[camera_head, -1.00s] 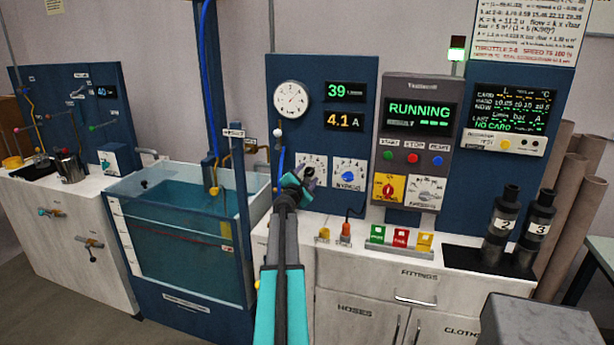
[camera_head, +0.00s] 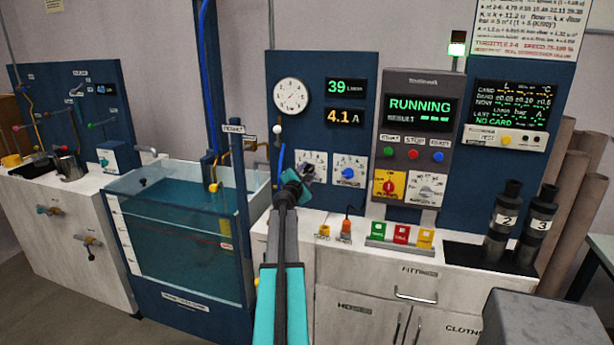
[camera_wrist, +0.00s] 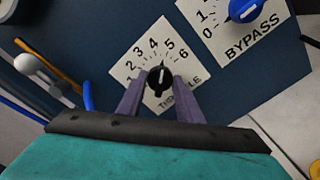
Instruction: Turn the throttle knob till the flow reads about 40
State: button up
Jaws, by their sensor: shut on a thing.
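The black throttle knob (camera_wrist: 159,79) sits on a white dial plate (camera_wrist: 143,57) numbered up to 6. My gripper (camera_wrist: 158,92) is shut on the knob, one finger on each side, in the wrist view. The knob's white mark points up in that view, between the 4 and the 5. In the head view my gripper (camera_head: 305,178) covers most of the knob. The green flow display (camera_head: 346,88) reads 39.
The blue bypass knob (camera_head: 348,173) is just right of the throttle dial. An amber display (camera_head: 345,118) reads 4.1 A. The control box (camera_head: 417,130) shows RUNNING. A water tank (camera_head: 185,230) stands left of my arm.

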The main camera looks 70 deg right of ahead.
jog(key=o, duration=1)
jog(key=shift+o, duration=0.2)
jog(key=shift+a, duration=0.1)
jog(key=a+b, duration=0.2)
jog(key=a, duration=1.1)
jog(key=shift+s+a, duration=0.3)
jog(key=shift+s, duration=0.15)
